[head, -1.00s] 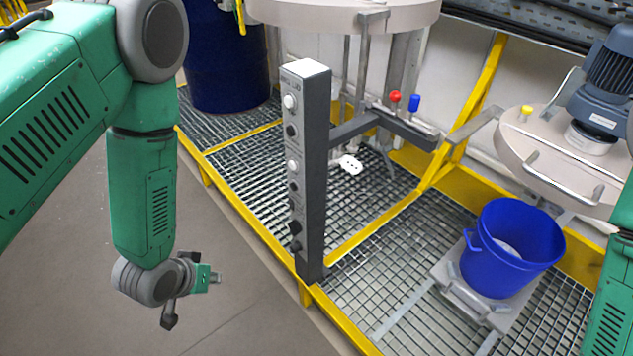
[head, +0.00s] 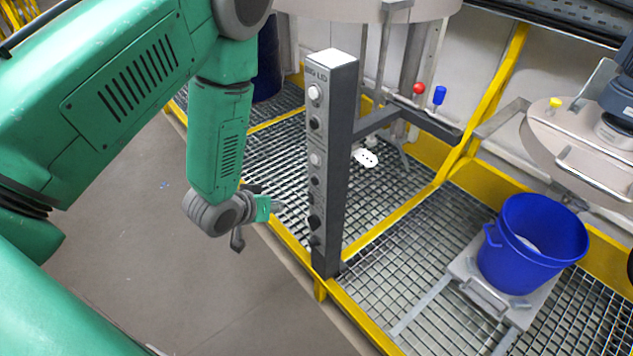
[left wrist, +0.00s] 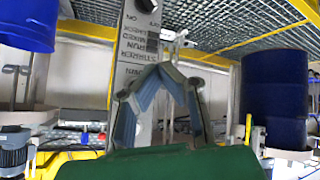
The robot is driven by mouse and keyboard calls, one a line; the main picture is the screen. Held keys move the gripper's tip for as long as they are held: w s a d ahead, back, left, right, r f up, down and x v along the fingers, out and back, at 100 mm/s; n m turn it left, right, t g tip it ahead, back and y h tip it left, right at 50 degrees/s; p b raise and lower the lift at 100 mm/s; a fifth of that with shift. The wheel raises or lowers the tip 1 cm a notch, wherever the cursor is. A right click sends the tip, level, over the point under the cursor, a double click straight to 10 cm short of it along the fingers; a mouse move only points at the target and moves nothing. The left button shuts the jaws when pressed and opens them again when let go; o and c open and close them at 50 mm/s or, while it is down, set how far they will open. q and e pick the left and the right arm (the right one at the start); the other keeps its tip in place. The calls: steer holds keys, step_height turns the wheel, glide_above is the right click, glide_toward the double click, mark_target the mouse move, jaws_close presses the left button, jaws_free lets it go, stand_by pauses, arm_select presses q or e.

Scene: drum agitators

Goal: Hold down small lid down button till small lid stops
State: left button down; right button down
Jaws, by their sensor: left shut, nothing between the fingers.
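A grey control post (head: 345,150) stands in the middle of the head view, with a column of white and black buttons and knobs on its narrow face. Its top label reads BIG LID; the lower labels are too small to read there. My left gripper (head: 280,205) is shut and empty, just left of the post at the height of the lower knobs. In the left wrist view, its fingertips (left wrist: 167,68) meet in front of the post's label face (left wrist: 135,42), which appears upside down. I cannot tell whether they touch it. My right gripper is out of view.
A beige lid (head: 575,150) with a motor is at the right, above a blue bucket (head: 530,250) on a grey stand. Another large disc (head: 365,8) is at the top. Yellow-edged grating surrounds the post. A dark blue drum (left wrist: 272,95) shows in the wrist view.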

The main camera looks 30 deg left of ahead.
mark_target(315, 181)
arm_select(q)
steer(key=w+d+b, duration=0.1)
steer(key=w+d, duration=0.2)
steer(key=w, duration=0.4)
steer(key=shift+w, duration=0.4)
steer(key=shift+a+f, duration=0.15)
steer(key=shift+a, duration=0.2)
steer(key=shift+d, duration=0.2)
steer(key=shift+a, duration=0.1)
stand_by(0.3)
steer(key=shift+w+d, duration=0.25)
steer(key=shift+w, duration=0.1)
